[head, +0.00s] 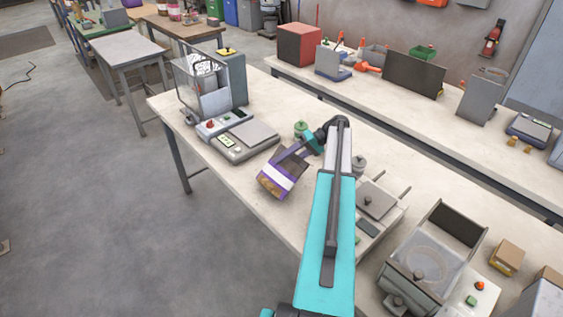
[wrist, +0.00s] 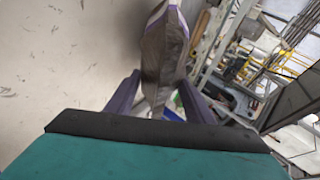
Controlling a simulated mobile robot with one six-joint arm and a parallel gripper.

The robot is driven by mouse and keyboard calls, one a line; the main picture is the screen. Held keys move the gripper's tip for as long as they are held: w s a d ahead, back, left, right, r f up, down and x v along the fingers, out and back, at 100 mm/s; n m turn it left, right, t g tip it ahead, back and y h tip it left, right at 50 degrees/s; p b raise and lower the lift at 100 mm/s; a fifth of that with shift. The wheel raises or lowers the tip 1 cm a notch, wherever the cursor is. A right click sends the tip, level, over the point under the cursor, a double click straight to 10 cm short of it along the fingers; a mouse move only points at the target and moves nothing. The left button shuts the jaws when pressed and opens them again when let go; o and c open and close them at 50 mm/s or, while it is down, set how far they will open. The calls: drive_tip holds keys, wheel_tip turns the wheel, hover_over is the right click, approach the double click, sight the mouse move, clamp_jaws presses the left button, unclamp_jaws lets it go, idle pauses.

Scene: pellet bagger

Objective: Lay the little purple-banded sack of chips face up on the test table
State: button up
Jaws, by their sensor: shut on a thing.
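My gripper (head: 298,153) is shut on the small sack (head: 275,187), which is brown with a purple band and a white label patch. The sack hangs tilted from the fingers over the pale worktop, just right of the flat scale. Whether its lower end touches the top I cannot tell. In the wrist view the sack (wrist: 165,45) shows edge-on between my purple fingers (wrist: 155,92). Which table is the test table is not marked; a bare grey table (head: 118,50) stands at the back left.
A flat scale (head: 246,139) and a wire-guarded machine (head: 208,90) stand left of the sack on the worktop (head: 225,172). A plate device (head: 376,200) and an open grey-walled machine (head: 430,262) stand to the right. Open floor (head: 90,200) lies at left.

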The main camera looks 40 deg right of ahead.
drive_tip(key=shift+d+f+t+y, duration=0.3)
drive_tip(key=shift+d+f+y, duration=0.4)
drive_tip(key=shift+d+y, duration=0.1)
drive_tip(key=o, duration=1.7)
drive_tip(key=shift+o, duration=0.2)
drive_tip(key=shift+s+d, duration=0.15)
